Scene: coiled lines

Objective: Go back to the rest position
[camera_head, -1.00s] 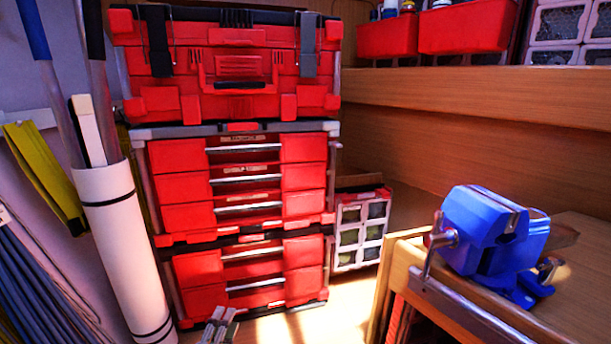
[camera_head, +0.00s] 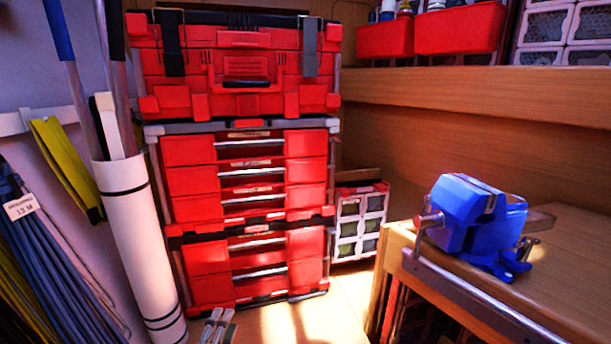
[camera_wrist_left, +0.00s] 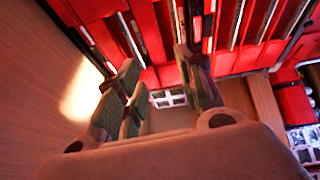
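My left gripper (camera_head: 217,326) shows only as fingertips at the bottom edge of the head view, in front of the floor by the red drawer stack. In the left wrist view my left gripper (camera_wrist_left: 163,92) has its fingers apart, with nothing between them. The red drawers fill the background there. My right gripper is in neither view. A coil of blue-grey line (camera_head: 50,240) with a white "13 M" label hangs at the left in the head view, apart from my gripper.
A red tool chest stack (camera_head: 240,170) stands in the middle. A white tube (camera_head: 140,240) holding long poles stands left of it. A blue vise (camera_head: 470,220) sits on a wooden bench (camera_head: 575,270) at the right. Some sunlit floor (camera_head: 290,325) shows between stack and bench.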

